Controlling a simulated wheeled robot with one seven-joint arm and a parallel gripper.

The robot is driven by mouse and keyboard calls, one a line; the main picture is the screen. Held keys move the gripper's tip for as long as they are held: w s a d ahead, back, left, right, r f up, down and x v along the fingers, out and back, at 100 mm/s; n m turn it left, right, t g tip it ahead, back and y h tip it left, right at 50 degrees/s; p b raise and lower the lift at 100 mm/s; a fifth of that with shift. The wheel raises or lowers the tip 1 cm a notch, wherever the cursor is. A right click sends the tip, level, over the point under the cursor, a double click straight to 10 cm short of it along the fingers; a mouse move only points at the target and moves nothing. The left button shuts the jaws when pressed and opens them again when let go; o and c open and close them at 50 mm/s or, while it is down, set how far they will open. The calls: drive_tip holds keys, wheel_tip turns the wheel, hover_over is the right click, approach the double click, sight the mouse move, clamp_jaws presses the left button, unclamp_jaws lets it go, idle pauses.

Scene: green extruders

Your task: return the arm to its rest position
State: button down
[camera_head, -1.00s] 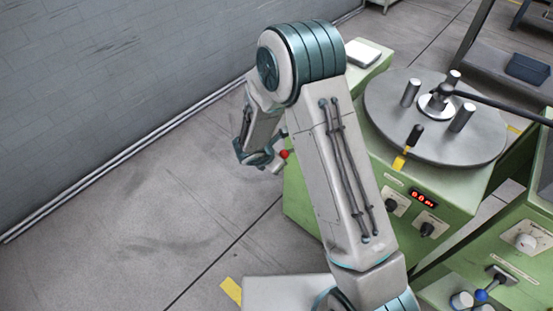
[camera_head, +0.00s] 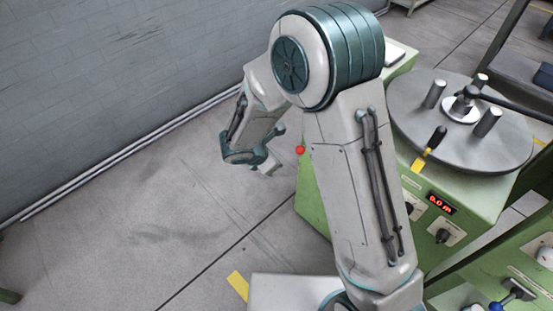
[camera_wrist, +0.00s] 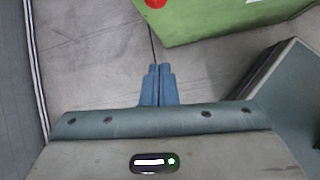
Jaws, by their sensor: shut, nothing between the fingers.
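My arm is folded at the elbow in the head view, with its forearm hanging down on the left side of the upper arm. My gripper (camera_wrist: 158,70) shows in the wrist view with its two blue fingers together and nothing between them. It points over bare floor, in front of the green machine's edge. In the head view the gripper end of the arm is small and partly turned away, left of the red knob.
A green machine (camera_head: 311,196) with a round grey turntable (camera_head: 462,150), a red knob (camera_head: 300,150) and a lit red display (camera_head: 441,204) stands right of my arm. A grey wall (camera_head: 110,80) runs along the left. The floor (camera_head: 150,220) between is clear.

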idle(0.5)
drive_tip(key=s+d+r+m+g+p, duration=0.1)
drive_tip(key=s+d+r+m+p, duration=0.2)
drive_tip(key=d+r+m, duration=0.5)
drive_tip(key=s+d+r+m+g+p, duration=0.1)
drive_tip(key=s+d+r+m+p, duration=0.1)
drive_tip(key=d+r+m, duration=0.5)
drive_tip(key=s+d+r+m+y+p, duration=0.2)
drive_tip(key=s+r+m+p, duration=0.1)
drive_tip(key=s+r+m, duration=0.2)
drive_tip(key=s+d+r+m+y+p, duration=0.2)
drive_tip(key=s+r+m, duration=0.3)
drive_tip(key=s+r, duration=0.3)
wheel_tip(320, 180, up, 3)
drive_tip(key=shift+s+r+m+g+p, duration=0.1)
drive_tip(key=shift+s+m+g+p, duration=0.3)
drive_tip(key=shift+p, duration=0.3)
drive_tip(key=shift+w, duration=0.1)
